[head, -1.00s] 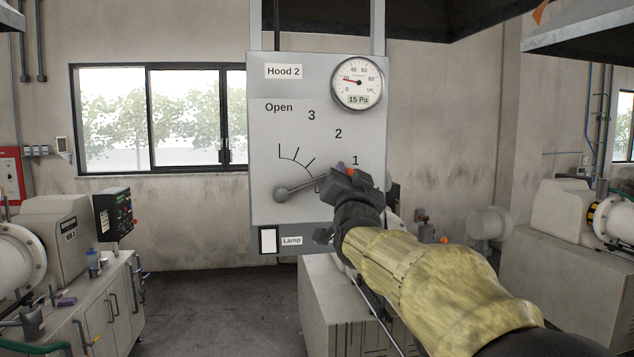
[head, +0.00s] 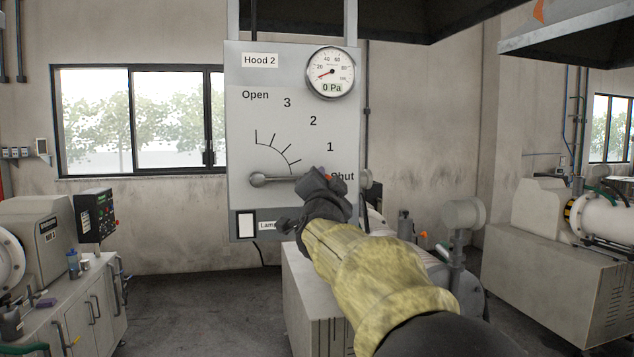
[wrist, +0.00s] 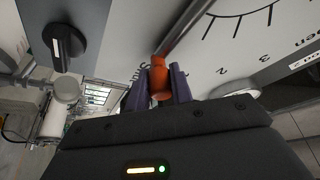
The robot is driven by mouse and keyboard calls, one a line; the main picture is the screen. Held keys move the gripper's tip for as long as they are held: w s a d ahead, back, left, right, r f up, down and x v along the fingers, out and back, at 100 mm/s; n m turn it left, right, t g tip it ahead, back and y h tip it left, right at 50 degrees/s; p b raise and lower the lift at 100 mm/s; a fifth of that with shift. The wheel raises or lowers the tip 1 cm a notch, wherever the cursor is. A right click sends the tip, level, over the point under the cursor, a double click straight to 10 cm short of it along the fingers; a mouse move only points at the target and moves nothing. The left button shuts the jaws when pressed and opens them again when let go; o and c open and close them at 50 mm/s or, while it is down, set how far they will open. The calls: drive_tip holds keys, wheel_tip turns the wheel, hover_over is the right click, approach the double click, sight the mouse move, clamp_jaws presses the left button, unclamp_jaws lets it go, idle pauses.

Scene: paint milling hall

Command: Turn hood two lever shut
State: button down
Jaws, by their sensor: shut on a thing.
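The Hood 2 panel (head: 300,225) is a grey board with a dial running from Open through 3, 2 and 1 to Shut. Its lever (head: 275,180) has a round pivot at the left and lies about level, pointing right at the Shut mark. The gauge (head: 330,74) reads 0 Pa. My gripper (head: 325,176) is at the lever's right end and partly covers the Shut label. In the wrist view, my gripper's purple fingers (wrist: 157,87) are closed around the lever's orange tip (wrist: 158,78), and the grey rod runs up and away from it.
A black knob (wrist: 64,41) sits on the panel near my gripper in the wrist view. A lamp switch (head: 247,224) is at the panel's lower left. Mill machines stand on cabinets (head: 85,320) at left and right. The floor at left of centre is clear.

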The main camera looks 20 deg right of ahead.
drive_tip(key=shift+f, duration=0.25)
drive_tip(key=c, duration=1.2)
unclamp_jaws()
drive_tip(key=shift+c, duration=0.2)
drive_tip(key=shift+r, duration=0.1)
drive_tip(key=b+v, duration=0.5)
drive_tip(key=v, duration=1.2)
drive_tip(key=shift+s+a, duration=0.15)
